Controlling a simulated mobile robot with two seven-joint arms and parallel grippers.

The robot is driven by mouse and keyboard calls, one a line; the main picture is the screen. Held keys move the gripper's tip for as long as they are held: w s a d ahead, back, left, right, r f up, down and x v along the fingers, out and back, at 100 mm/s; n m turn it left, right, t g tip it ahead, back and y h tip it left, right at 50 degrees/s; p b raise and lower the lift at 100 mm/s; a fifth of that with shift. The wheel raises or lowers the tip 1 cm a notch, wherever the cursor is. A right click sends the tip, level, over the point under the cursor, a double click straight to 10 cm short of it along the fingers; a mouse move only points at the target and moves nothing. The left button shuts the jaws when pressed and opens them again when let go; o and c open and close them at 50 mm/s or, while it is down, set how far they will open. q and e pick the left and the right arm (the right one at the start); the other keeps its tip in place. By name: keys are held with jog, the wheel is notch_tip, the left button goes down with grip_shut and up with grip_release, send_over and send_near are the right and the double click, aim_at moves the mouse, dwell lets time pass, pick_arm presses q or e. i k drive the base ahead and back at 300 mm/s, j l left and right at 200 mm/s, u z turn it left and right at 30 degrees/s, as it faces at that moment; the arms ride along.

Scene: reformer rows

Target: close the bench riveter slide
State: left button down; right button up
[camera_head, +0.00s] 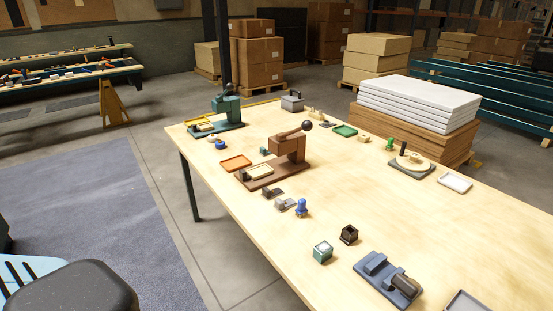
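Two lever presses stand on the wooden table, and I cannot tell for certain which is the bench riveter. The brown press (287,148) has a black-knobbed lever and a long brown base (272,177); a slide with a cream insert (258,172) lies on the base, in front of the press body. The teal press (226,108) stands farther back near the far left corner, with a similar cream-topped slide (205,127) at its left. How far either slide sticks out is too small to tell. Neither of my grippers shows.
The wooden table (400,205) also holds an orange tray (236,162), a blue-grey fixture (388,280), a round turntable (411,163) and several small parts. A dark stool or chair seat (70,290) is at the lower left. The table's right middle is fairly clear.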

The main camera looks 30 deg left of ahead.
aim_at(258, 172)
jog(key=u, duration=1.15)
